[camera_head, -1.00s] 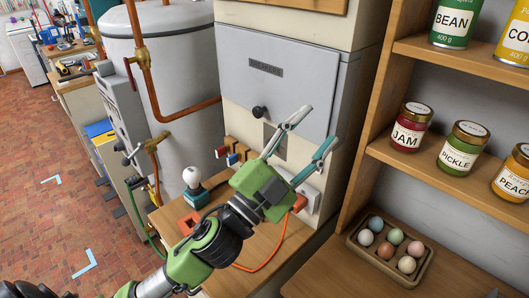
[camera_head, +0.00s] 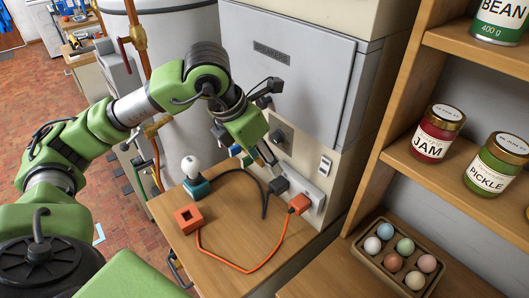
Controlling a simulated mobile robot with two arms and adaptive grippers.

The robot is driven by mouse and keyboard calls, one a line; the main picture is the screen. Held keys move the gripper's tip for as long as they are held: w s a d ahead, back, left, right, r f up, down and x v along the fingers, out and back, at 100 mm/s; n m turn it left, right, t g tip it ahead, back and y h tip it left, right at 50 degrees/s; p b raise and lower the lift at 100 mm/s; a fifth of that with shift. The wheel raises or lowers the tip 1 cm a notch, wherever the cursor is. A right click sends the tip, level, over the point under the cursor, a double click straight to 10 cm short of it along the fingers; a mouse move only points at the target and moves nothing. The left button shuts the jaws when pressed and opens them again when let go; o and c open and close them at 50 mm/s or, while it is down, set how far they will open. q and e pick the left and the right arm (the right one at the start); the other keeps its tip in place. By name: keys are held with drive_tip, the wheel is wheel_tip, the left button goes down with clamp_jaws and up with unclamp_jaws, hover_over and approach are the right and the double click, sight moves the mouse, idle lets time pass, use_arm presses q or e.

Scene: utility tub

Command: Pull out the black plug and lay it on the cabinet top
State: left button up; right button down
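The black plug (camera_head: 279,186) sits in the white socket strip (camera_head: 317,198) at the wall, at the back of the wooden cabinet top (camera_head: 240,228). Its black cable loops over the top towards the bulb lamp. My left gripper (camera_head: 267,157) reaches down from the upper left, its fingers just above and behind the plug in the picture. One grey finger shows clearly; the other is hard to make out, so I cannot tell its opening or whether it touches the plug. My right gripper is not in view.
An orange plug (camera_head: 299,203) sits in the strip beside the black one, its cable running to an orange block (camera_head: 189,218). A bulb lamp (camera_head: 192,168) on a blue base stands at the back left. A shelf with jars and an egg tray (camera_head: 392,269) is right.

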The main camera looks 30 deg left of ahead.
sight(277, 183)
use_arm(q)
drive_tip(key=p+x, duration=0.1)
drive_tip(key=x, duration=0.3)
drive_tip(key=p+x, duration=0.1)
drive_tip(key=x, duration=0.4)
drive_tip(key=a+p+x, duration=0.1)
drive_tip(key=x, duration=0.3)
drive_tip(key=shift+w+f+p, duration=0.2)
drive_tip(key=shift+f+p, duration=0.1)
drive_tip(key=shift+p, duration=0.1)
drive_tip(key=c, duration=1.2)
